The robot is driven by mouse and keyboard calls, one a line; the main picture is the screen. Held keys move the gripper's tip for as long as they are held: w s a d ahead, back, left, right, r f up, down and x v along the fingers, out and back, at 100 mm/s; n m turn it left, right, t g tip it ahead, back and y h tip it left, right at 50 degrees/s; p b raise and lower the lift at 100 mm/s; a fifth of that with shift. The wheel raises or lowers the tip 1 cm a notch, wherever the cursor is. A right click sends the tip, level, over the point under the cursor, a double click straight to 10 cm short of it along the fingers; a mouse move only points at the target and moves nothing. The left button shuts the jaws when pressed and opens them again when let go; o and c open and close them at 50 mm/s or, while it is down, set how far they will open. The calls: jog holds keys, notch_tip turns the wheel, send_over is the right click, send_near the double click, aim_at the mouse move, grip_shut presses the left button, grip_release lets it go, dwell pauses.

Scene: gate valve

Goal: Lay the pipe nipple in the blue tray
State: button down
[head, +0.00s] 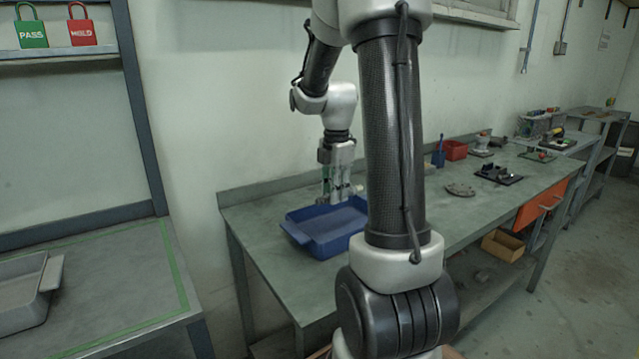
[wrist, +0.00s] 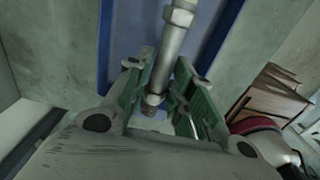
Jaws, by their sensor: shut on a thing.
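The blue tray (head: 318,250) stands on the left end of the long workbench, partly hidden behind my arm. My gripper (head: 341,194) points down at the tray's back part, with its fingers over or inside it; the exact height is hard to tell. In the wrist view my gripper (wrist: 161,72) has its green-padded fingers shut on the pipe nipple (wrist: 172,45), a grey metal tube with a hex-like collar. The nipple sticks out past the fingertips, with the blue tray (wrist: 104,45) behind it. The nipple is too small to make out in the head view.
The workbench (head: 265,268) has bare room left of the tray. Farther right are a red bin (head: 455,150), a round grey flange (head: 460,189) and a dark fixture (head: 497,174). A separate table with a grey tray (head: 22,300) stands at left, across a gap.

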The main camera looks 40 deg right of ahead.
jog(key=shift+w, duration=0.3)
jog(key=shift+f, duration=4.5)
jog(key=c, duration=1.1)
grip_release()
jog(key=shift+c, duration=0.2)
notch_tip(320, 180, up, 12)
jog(key=shift+r, duration=0.1)
